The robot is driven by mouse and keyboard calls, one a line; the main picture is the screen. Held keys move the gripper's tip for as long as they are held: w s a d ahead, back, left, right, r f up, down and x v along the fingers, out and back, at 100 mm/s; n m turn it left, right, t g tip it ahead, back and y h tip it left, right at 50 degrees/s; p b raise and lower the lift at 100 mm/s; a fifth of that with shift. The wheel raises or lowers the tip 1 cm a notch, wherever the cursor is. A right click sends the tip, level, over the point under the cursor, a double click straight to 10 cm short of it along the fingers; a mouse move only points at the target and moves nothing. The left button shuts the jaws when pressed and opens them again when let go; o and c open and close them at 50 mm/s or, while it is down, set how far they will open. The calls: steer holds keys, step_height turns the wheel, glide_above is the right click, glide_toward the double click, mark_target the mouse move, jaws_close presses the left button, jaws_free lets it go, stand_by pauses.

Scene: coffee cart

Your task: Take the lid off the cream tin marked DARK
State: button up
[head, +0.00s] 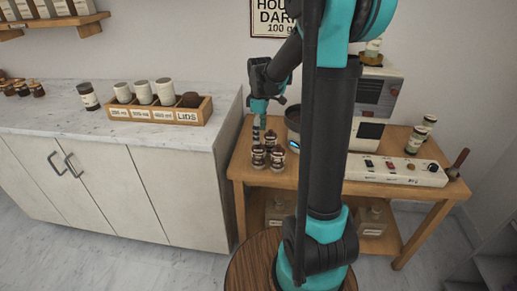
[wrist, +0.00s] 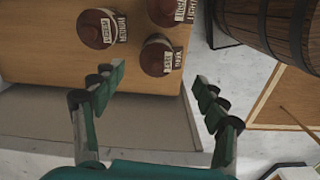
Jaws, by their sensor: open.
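Three cream tins with brown lids stand grouped near the cart's corner. The tin whose label appears to read DARK (wrist: 157,58) is the one closest to my fingers in the wrist view; it seems to be the front left tin in the head view (head: 258,156). Its lid is on. A second tin (wrist: 97,29) stands left of it in the wrist view, and a third (wrist: 167,11) is cut by the top edge. My gripper (wrist: 157,84) is open and empty, fingers spread, and points down above the tins in the head view (head: 258,132). It touches none of them.
The wooden cart (head: 400,208) also bears a dark round pot (head: 293,117), a white switch panel (head: 395,169) and more tins at right. A marble counter (head: 45,117) with a cup and lid box (head: 160,115) is at left. A barrel (wrist: 270,25) stands beside the cart.

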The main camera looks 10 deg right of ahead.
mark_target(259, 146)
steer(key=shift+w+a+f, duration=0.1)
steer(key=shift+w+f, duration=0.05)
steer(key=shift+f, duration=1.3)
steer(key=shift+w+a+f, duration=0.1)
steer(key=shift+f, duration=1.35)
steer(key=c, duration=1.1)
steer(key=shift+r, duration=0.1)
steer(key=shift+c, duration=0.2)
